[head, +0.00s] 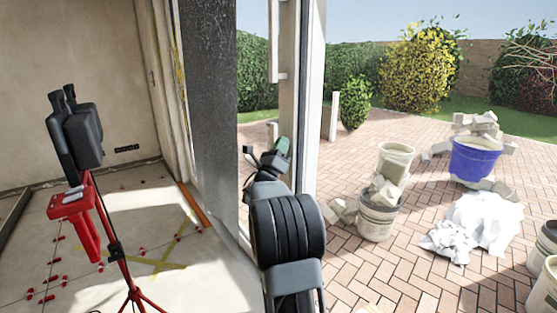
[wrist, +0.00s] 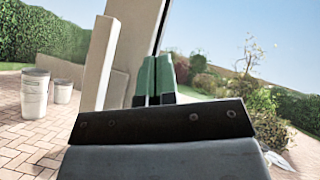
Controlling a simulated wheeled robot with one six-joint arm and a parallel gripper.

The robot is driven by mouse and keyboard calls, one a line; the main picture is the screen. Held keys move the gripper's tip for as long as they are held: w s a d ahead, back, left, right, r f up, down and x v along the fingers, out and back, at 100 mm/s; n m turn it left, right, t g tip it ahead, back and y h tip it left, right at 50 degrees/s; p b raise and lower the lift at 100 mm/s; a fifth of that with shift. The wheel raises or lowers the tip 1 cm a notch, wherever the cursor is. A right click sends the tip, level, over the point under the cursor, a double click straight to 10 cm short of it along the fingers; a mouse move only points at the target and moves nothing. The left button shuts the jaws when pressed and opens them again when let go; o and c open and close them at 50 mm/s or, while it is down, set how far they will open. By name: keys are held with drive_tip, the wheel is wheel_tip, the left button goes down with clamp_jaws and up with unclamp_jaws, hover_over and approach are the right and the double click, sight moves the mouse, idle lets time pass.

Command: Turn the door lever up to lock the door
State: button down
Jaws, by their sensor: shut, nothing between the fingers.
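A pale upright bar (head: 273,40), which looks like the door lever, stands beside the door frame (head: 305,110) at the top of the head view. A short mount joins its lower part to the frame, and its top is cut off by the picture edge. My gripper (head: 282,147) is below the bar in the head view, apart from it. In the wrist view my gripper (wrist: 154,80) shows green fingertips, shut and empty. A pale, slightly tilted bar (wrist: 101,62) stands left of the fingertips there; I cannot tell whether it is the lever.
A red tripod (head: 92,215) with dark equipment stands indoors at left.

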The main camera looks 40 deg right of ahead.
drive_tip(key=s+a, duration=0.6)
drive_tip(key=a, duration=0.1)
drive_tip(key=shift+a, duration=0.35)
drive_tip(key=shift+w+f, duration=0.1)
drive_tip(key=s+d+f+m+g+y, duration=0.4)
drive_tip(key=s+f+m+g+y, duration=0.25)
drive_tip(key=f+m, duration=0.4)
drive_tip(key=s+a+f+m+g+y+p, duration=0.2)
drive_tip(key=s+a+f+m+y+p, duration=0.3)
drive_tip(key=a+m+y, duration=0.35)
drive_tip(key=a+m+t+y+p, duration=0.3)
drive_tip(key=a+m+y+p, duration=0.35)
drive_tip(key=a, duration=0.85)
drive_tip(key=s+a+r+m+t+y+p, duration=0.1)
drive_tip(key=s+a+r+t+y+p, duration=0.1)
drive_tip(key=a+r, duration=0.6)
drive_tip(key=shift+a+m+y+p, duration=0.25)
drive_tip(key=shift+m+y+p, duration=0.1)
drive_tip(key=shift+y+p, duration=0.4)
